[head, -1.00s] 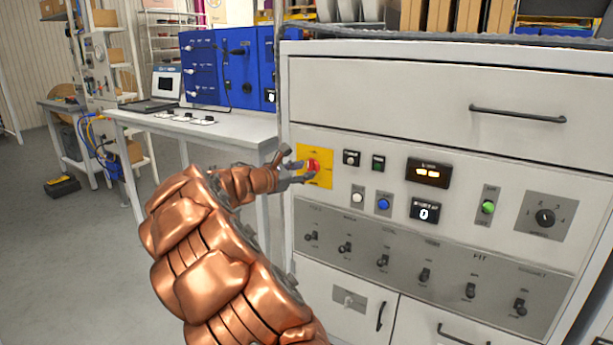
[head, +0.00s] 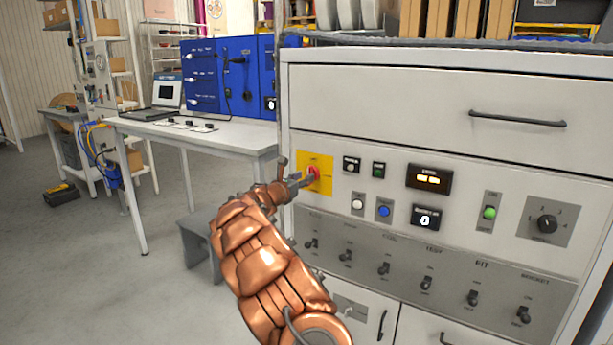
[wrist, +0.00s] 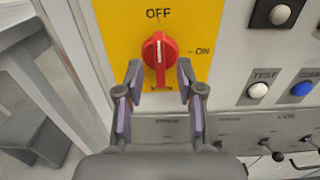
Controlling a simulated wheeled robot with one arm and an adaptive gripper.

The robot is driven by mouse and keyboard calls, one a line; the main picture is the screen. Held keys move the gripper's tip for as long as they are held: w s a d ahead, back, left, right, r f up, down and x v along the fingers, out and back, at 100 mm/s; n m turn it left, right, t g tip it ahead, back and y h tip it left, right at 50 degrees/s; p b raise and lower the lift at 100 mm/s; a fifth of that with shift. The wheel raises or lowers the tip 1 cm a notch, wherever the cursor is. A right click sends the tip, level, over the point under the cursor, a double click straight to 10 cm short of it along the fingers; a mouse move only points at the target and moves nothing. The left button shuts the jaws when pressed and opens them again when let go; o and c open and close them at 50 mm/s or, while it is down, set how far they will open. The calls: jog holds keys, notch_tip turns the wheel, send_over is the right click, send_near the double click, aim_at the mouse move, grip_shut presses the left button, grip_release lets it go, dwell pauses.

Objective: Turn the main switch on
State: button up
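The main switch is a red rotary knob (wrist: 159,52) on a yellow plate (wrist: 200,22), on the front of the light grey cabinet. In the wrist view its white line points up at OFF; ON is printed to its right. It also shows in the head view (head: 313,173). My gripper (wrist: 160,82) is open, with one finger on each side of the knob's lower part and a visible gap on both sides. In the head view my gripper (head: 300,181) is right in front of the plate, partly covering it.
A white button (wrist: 258,90) and a blue button (wrist: 302,88) lie right of the plate. A grey panel with several toggle switches (head: 384,268) runs below. A rotary selector (head: 547,223) is at far right. A grey step (head: 197,242) and a workbench (head: 215,137) stand left.

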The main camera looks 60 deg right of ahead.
jog(key=shift+d, duration=1.4)
grip_shut()
jog(key=shift+w+f, duration=0.1)
